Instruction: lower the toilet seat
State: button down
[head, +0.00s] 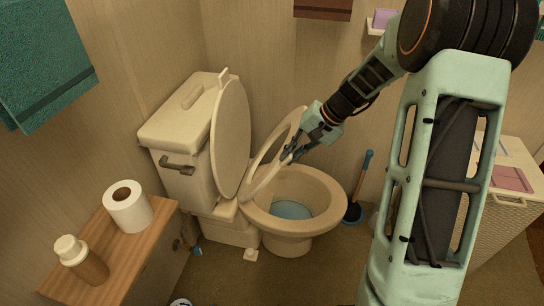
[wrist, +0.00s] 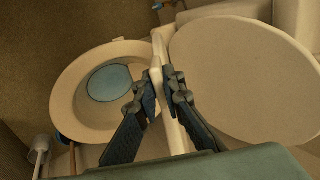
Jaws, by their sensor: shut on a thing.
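The cream toilet (head: 290,240) stands against the wall with blue water in its bowl. Its lid (head: 231,140) is upright near the tank. The ring-shaped toilet seat (head: 262,178) is tilted partway between the lid and the bowl rim. My gripper (head: 291,152) is shut on the seat's edge at its upper right part. In the wrist view the gripper (wrist: 164,84) pinches the thin seat edge (wrist: 157,50), with the bowl (wrist: 75,85) to the left and the lid (wrist: 245,80) to the right. The fingers hide part of the seat edge.
A wooden cabinet (head: 105,250) at the lower left bears a toilet paper roll (head: 128,212) and a bottle (head: 85,262). A plunger (head: 356,200) stands right of the bowl. A teal towel (head: 40,60) hangs at the upper left.

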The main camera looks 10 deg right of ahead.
jog(key=s+d+f+b, duration=0.3)
jog(key=d+f+b, duration=0.2)
jog(key=d+f, duration=0.3)
jog(key=shift+s+d+f+y, duration=0.2)
jog(key=shift+d+f+y, duration=0.15)
jog(key=shift+d, duration=0.1)
jog(key=c, duration=2)
grip_release()
jog(key=shift+c, duration=0.2)
jog(key=shift+w+r, duration=0.1)
jog(key=v, duration=1.2)
jog(key=shift+a, duration=0.15)
